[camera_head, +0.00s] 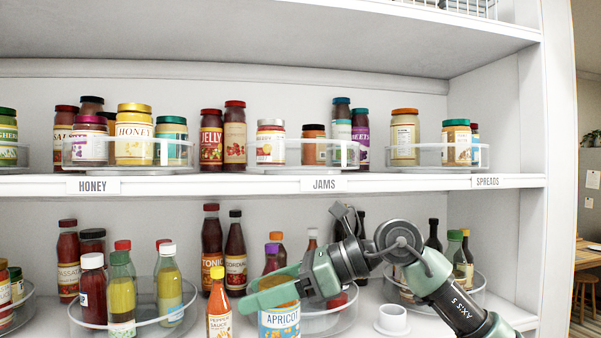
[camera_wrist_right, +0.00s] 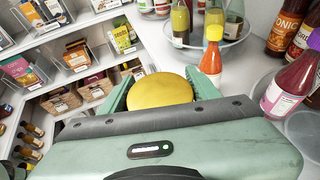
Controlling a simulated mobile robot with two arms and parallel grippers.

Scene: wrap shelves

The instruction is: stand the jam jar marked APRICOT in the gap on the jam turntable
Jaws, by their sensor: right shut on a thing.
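The jar marked APRICOT (camera_head: 279,322) is at the lower front of the head view, its blue-and-white label facing me. My right gripper (camera_head: 268,294) is shut around the jar near its top. In the right wrist view its yellow lid (camera_wrist_right: 160,91) shows between the two fingers. The jam turntable (camera_head: 300,166) is on the upper shelf behind the JAMS label, above the held jar. A white-labelled jar (camera_head: 270,136) and a small orange jar (camera_head: 313,146) stand on it, with open space between them. My left gripper is not in view.
The honey turntable (camera_head: 125,168) is left of the jams and the spreads turntable (camera_head: 440,167) right. Jelly jars (camera_head: 211,140) stand between honey and jams. On the lower shelf, a pepper sauce bottle (camera_head: 219,308) stands close left of the held jar; a white cup (camera_head: 392,318) stands right.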

